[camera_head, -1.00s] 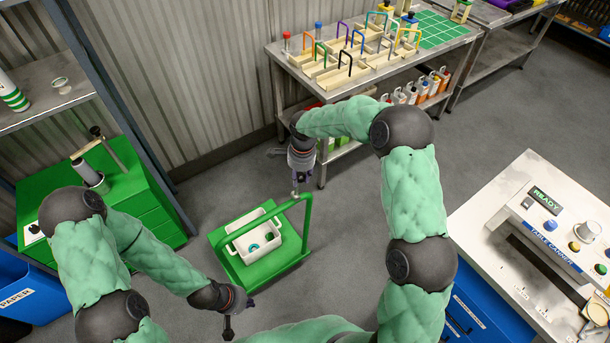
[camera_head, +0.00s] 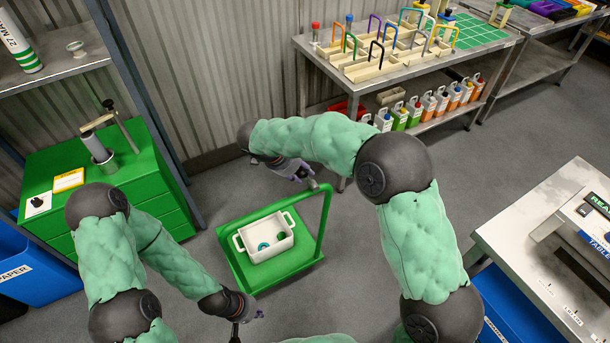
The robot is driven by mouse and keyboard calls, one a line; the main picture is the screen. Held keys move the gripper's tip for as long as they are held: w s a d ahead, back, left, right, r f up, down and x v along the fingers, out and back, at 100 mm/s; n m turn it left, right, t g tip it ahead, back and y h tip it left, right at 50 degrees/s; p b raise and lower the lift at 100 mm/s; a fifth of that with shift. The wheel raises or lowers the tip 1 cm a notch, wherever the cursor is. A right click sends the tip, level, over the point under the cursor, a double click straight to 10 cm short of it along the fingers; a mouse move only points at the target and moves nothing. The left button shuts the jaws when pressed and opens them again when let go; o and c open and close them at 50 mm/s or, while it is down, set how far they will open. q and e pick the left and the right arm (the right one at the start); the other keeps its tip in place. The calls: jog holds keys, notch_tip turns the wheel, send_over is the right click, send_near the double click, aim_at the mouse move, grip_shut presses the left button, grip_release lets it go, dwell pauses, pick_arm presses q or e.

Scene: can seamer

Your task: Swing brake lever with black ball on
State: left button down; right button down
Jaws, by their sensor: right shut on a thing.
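A black ball (camera_head: 108,104) tops a slim lever on the stand with a grey cylinder (camera_head: 95,146), on the green cabinet (camera_head: 150,181) at left. I cannot tell whether this is the brake lever. My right gripper (camera_head: 311,181) is at the upper corner of the green trolley's handle (camera_head: 325,215) and looks shut on it; the arm partly hides the contact. My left gripper (camera_head: 243,318) hangs low at the bottom centre, apart from cabinet and trolley. Its fingers are dark and small, so their opening is unclear.
A metal workbench (camera_head: 310,48) with racks stands behind. A grey-topped table (camera_head: 540,235) is at right. Grey floor is free between trolley and table.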

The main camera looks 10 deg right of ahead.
jog(key=shift+s+a+f+b, duration=0.2)
jog(key=shift+a+f+b, duration=0.15)
jog(key=shift+a+b, duration=0.15)
jog(key=c, duration=0.9)
grip_release()
jog(key=shift+o, duration=0.2)
jog(key=v, duration=1.2)
